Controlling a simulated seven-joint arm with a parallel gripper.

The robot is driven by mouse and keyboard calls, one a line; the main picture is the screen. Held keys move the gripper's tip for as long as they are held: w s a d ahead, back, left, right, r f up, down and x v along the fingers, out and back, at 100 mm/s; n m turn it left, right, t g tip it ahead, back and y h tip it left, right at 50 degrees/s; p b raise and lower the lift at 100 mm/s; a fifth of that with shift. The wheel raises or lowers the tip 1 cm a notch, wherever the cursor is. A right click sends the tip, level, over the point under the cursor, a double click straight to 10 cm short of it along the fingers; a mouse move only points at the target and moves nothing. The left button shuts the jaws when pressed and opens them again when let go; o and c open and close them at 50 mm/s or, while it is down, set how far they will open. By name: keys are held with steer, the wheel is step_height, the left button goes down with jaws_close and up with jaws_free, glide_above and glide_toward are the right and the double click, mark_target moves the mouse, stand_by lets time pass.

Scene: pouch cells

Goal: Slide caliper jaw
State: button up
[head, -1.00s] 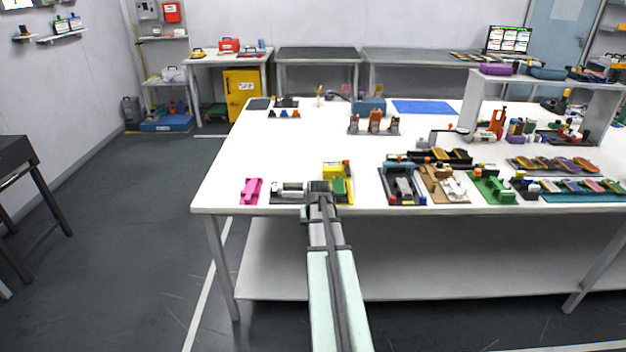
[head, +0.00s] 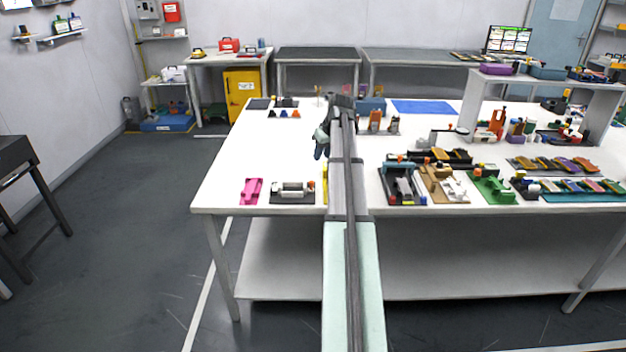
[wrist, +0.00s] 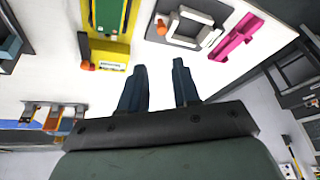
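What looks like the caliper (head: 293,188) is a pale grey-white frame on a dark base near the table's front edge. It has a small orange part at its right end. In the wrist view the C-shaped caliper frame (wrist: 193,30) shows at the top, with the orange part beside it. My gripper (head: 320,147) is over the middle of the table, well behind the caliper and apart from it. In the wrist view the two dark fingers of my gripper (wrist: 159,66) stand apart with nothing between them. I cannot tell the jaw's exact position.
A pink part (head: 251,190) lies left of the caliper. A yellow fixture with a green strip (wrist: 108,40) stands on its other side, mostly hidden by my arm in the head view. Several fixtures (head: 403,184) fill the right side. The table's left middle (head: 250,150) is clear.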

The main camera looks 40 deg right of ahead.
mark_target(312, 181)
steer(key=shift+n, duration=0.9)
steer(key=x, duration=1.4)
steer(key=shift+s+a, duration=0.25)
steer(key=shift+a, duration=0.15)
jaws_close()
